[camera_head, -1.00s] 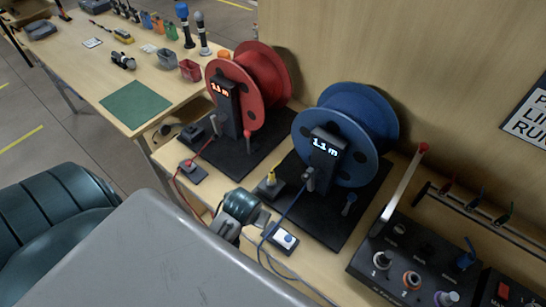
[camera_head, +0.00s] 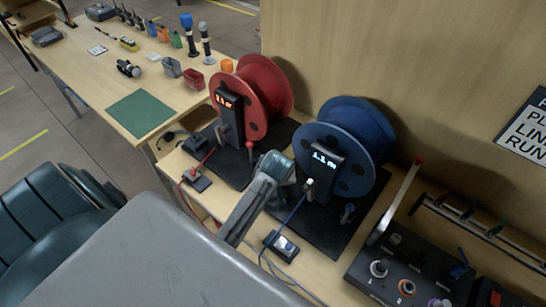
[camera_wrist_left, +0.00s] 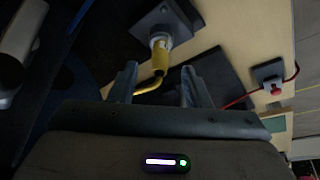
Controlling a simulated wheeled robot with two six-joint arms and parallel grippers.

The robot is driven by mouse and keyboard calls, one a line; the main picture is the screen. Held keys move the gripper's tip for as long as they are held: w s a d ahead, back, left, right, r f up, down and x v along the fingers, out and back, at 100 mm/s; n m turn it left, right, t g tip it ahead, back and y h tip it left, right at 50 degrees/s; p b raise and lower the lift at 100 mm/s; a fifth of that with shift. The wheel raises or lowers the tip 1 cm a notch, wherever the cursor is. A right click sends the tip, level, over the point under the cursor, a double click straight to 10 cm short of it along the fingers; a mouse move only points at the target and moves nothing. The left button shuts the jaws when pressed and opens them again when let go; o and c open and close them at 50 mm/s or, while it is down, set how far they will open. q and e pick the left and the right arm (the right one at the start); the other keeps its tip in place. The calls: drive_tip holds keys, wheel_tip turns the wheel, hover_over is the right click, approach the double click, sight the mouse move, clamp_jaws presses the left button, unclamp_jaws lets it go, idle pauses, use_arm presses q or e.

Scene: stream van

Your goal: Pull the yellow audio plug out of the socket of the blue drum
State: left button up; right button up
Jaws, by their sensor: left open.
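The blue drum (camera_head: 362,125) stands on a dark base plate on the wooden bench, its display reading about 1.1 m. The yellow audio plug (camera_wrist_left: 158,52) sits in a grey socket (camera_wrist_left: 172,24) in the left wrist view, with a yellow cable curving from its end. My left gripper (camera_wrist_left: 159,76) is open, its fingers on either side of the plug's line, with the plug just beyond the fingertips. In the head view my left gripper (camera_head: 278,165) is in front of the blue drum and hides the plug. My right gripper is not in view.
The red drum (camera_head: 267,85) stands left of the blue one. A blue cable (camera_head: 296,208) runs down to a small box (camera_head: 282,245) in front. A control panel (camera_head: 410,268) with a lever is at the right. The wall closes off the back.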

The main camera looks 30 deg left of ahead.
use_arm(q)
drive_tip(key=shift+p+x, duration=0.35)
drive_tip(key=shift+x, duration=1.6)
clamp_jaws()
